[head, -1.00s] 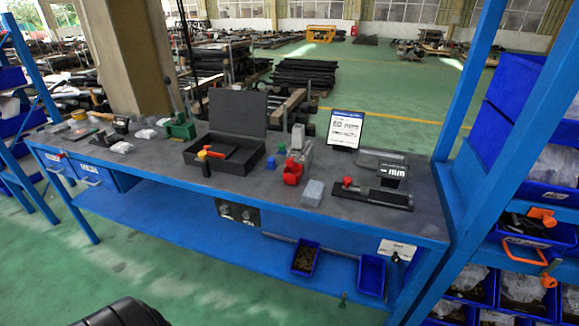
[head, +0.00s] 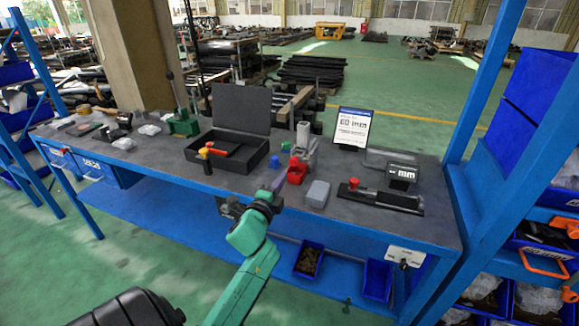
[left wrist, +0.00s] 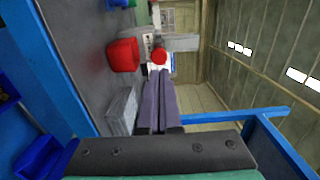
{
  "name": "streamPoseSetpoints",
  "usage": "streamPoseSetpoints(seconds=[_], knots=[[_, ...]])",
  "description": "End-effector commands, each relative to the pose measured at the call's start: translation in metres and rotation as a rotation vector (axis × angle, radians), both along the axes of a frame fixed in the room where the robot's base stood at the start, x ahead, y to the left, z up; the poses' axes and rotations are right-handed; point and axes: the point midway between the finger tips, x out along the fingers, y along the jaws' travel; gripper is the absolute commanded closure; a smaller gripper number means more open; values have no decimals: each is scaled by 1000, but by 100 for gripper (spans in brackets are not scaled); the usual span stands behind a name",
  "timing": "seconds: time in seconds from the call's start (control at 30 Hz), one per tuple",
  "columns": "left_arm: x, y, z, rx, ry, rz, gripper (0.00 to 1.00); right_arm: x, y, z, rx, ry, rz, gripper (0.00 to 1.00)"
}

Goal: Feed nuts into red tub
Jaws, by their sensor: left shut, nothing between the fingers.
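The red tub (head: 297,174) stands on the workbench in front of an upright grey device; it also shows in the left wrist view (left wrist: 123,55), left of the fingers. My left gripper (head: 279,183) is just left of the tub in the head view, over the bench's front part. Its purple fingers (left wrist: 160,88) are shut with nothing between them. Small brown pieces, perhaps the nuts, lie in a blue bin (head: 298,267) on the lower shelf. I cannot see inside the tub. My right gripper is not in view.
An open black case (head: 228,168) lies further left. A black fixture with a red knob (head: 354,183) is to the right. An empty-looking blue bin (head: 377,280) is below.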

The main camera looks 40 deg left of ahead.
Motion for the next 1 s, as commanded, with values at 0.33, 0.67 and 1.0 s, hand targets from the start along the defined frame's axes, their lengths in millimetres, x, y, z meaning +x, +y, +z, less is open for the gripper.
streamPoseSetpoints(seconds=[0.33, 0.67, 1.0], knots=[[56, 20, 1, -3, 0, 0, 100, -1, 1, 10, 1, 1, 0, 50], [60, 21, -1, -3, 0, -1, 100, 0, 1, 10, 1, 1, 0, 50], [92, 32, -3, -1, -1, -1, 100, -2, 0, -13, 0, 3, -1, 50]])
